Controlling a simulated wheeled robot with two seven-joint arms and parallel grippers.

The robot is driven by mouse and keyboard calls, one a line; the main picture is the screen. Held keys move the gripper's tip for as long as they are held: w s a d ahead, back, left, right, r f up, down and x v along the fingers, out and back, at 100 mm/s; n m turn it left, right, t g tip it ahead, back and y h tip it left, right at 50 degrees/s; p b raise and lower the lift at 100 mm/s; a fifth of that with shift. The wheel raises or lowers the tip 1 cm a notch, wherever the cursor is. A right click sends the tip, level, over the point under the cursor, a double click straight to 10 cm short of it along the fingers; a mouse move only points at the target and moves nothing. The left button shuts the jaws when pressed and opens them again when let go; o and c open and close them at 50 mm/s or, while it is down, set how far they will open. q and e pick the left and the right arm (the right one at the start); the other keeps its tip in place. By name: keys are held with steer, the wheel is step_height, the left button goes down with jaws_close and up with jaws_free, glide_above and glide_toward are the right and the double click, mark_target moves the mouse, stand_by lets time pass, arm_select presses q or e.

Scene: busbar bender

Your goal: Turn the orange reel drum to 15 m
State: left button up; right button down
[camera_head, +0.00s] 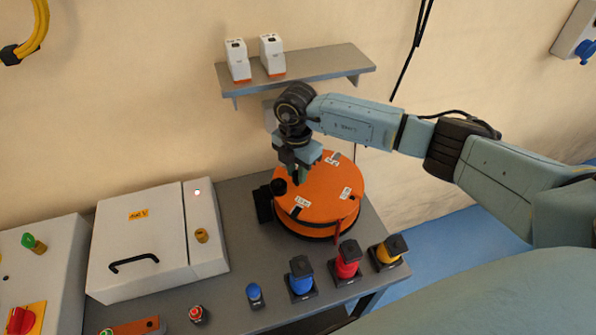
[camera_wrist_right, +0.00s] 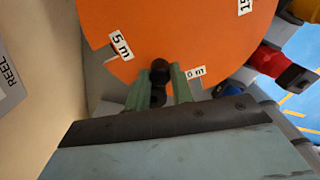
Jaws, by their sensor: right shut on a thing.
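The orange reel drum (camera_head: 322,208) lies flat on the grey bench below the shelf. White labels sit around its top face; in the wrist view the drum (camera_wrist_right: 165,30) shows a 5 m label (camera_wrist_right: 120,46), a 0 m label (camera_wrist_right: 196,72) and a partly cut-off 15 label (camera_wrist_right: 244,7). My right gripper (camera_head: 297,177) reaches down over the drum's left part. In the wrist view its green fingers are shut on a dark knob (camera_wrist_right: 160,66) at the drum's edge, between the 5 m and 0 m labels. My left gripper is not in view.
The grey bench (camera_head: 240,200) also holds a white lidded box (camera_head: 140,245) on the left. Blue (camera_head: 301,280), red (camera_head: 347,263) and yellow (camera_head: 388,252) connectors stand in front of the drum. The wall shelf (camera_head: 315,66) carries two white-and-orange devices (camera_head: 238,62) above the drum.

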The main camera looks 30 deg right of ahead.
steer(key=shift+w+r, duration=0.1)
steer(key=shift+w, duration=0.05)
stand_by(0.3)
steer(key=c, duration=1.2)
jaws_free()
steer(key=shift+r+b, duration=0.45)
steer(key=shift+r, duration=3.3)
steer(key=shift+c, duration=0.5)
